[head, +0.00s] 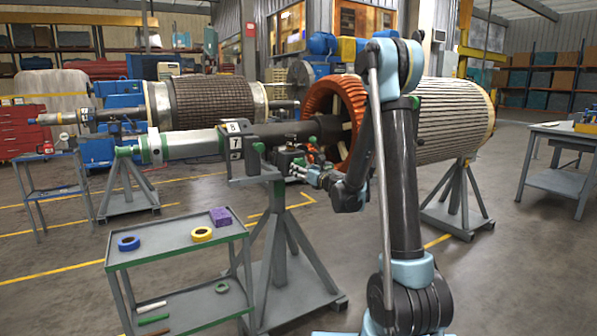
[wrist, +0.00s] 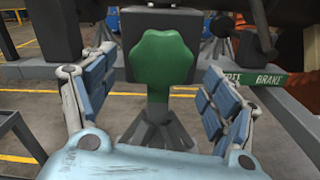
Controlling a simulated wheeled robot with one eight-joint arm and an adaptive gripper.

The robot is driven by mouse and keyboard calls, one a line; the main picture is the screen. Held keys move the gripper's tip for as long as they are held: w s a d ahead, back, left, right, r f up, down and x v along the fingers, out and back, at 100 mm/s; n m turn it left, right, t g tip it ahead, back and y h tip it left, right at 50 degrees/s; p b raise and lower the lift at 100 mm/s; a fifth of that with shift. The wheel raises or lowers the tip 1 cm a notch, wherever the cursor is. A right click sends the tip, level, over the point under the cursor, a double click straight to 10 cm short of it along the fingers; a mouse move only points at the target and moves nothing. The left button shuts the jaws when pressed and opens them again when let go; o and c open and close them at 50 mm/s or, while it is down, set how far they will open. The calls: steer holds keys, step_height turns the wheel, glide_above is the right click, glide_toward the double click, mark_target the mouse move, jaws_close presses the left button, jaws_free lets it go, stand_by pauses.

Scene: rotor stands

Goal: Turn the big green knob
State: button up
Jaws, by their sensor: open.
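The big green knob (wrist: 165,65) has a lobed head and sits on a dark square block in the wrist view, with a grey-green stem below it. My gripper (wrist: 160,72) is open, with blue-padded fingers to the left and right of the knob. Gaps show between the knob and both fingers, so I see no contact. In the head view my gripper (head: 312,174) is small, beside the dark fittings at the rotor stand; a small green patch (head: 299,161) there may be the knob, but I cannot tell.
A green label strip (wrist: 255,80) reading "FREE BRAKE" lies right of my right finger. A grey stand (head: 275,240) holds the rotor shaft (head: 190,145). A green-edged cart (head: 185,243) with tape rolls stands front left. An orange ring (head: 338,105) is behind my arm. Open floor lies right.

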steer(key=shift+x, duration=2.05)
steer(key=c, duration=1.1)
steer(key=shift+o, duration=0.2)
steer(key=shift+a, duration=0.2)
steer(key=shift+d, duration=0.15)
